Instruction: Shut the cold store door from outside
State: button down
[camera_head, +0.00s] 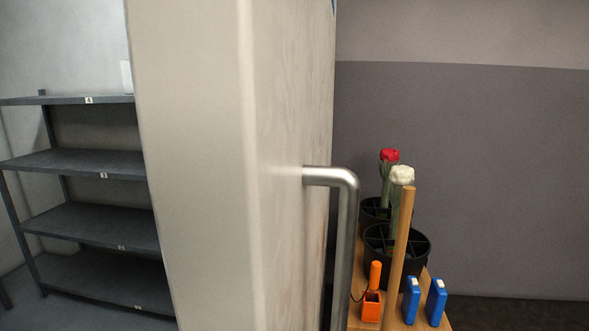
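The cold store door (205,160) is a thick, pale panel standing open, seen nearly edge-on in the middle of the head view. A grey metal bar handle (346,230) sticks out from its right face. The cold store's inside, with its shelves, shows to the left of the door. My gripper is not in view, and no part of my arm shows. The door's top and bottom edges are outside the frame.
Dark shelving (85,160) stands left of the door. To the right, a wooden stand (405,323) holds black buckets (397,247) with a red and a white tulip bunch, an orange tool (372,300) and blue items (435,302). A grey wall is behind.

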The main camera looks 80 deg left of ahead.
aim_at(234, 102)
jog(key=u, duration=0.1)
jog(key=i, duration=1.9)
jog(key=u, duration=3.2)
